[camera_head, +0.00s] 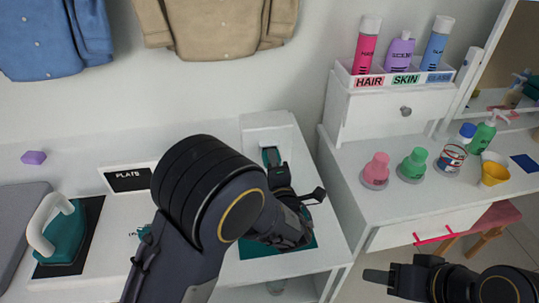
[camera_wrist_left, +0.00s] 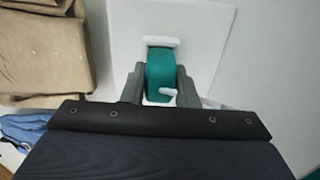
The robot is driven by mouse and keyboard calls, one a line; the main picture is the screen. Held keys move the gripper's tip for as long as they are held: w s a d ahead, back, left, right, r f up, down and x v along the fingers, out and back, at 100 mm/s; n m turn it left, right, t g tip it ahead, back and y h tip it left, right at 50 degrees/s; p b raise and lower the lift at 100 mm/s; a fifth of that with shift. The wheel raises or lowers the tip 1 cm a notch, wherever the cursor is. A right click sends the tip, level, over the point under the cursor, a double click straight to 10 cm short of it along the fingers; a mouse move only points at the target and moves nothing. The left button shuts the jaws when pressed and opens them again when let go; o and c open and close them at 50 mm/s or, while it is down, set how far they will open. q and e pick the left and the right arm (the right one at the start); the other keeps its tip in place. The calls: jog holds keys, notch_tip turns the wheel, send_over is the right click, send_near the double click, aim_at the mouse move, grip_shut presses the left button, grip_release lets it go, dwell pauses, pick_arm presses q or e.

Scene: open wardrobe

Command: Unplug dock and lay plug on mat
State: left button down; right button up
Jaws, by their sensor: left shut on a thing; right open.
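A white dock block (camera_head: 267,120) stands at the back of the white counter, against the wall. A teal plug (camera_wrist_left: 160,72) with white parts at both ends sits between my left gripper's fingers (camera_wrist_left: 160,78). My left gripper (camera_head: 278,176) is shut on this plug, close in front of the dock. I cannot tell whether the plug is still seated in the dock. A flat teal mat (camera_head: 256,249) lies on the counter, partly hidden under my left arm. My right gripper (camera_head: 380,281) is open and empty at the lower right, away from the dock and mat.
A teal iron-like object (camera_head: 66,236) with a white handle rests on a black pad at left, near a "PLATS" sign (camera_head: 130,180). At right, a white dresser holds a bottle rack (camera_head: 393,82), pink and green cups (camera_head: 413,163) and other toiletries. Clothes hang above.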

pick_arm(q)
jog(key=shift+s+d+p, duration=0.15)
jog(key=shift+s+p, duration=0.2)
jog(key=shift+s, duration=0.45)
dwell(0.9)
jog(key=shift+s+d+r, duration=0.1)
jog(key=shift+s, duration=0.25)
jog(key=shift+s+d+p, duration=0.15)
jog(key=shift+s+p, duration=0.15)
jog(key=shift+s, duration=0.5)
jog(key=shift+s+d+p, duration=0.15)
jog(key=shift+s+p, duration=0.1)
jog(key=shift+s, duration=0.55)
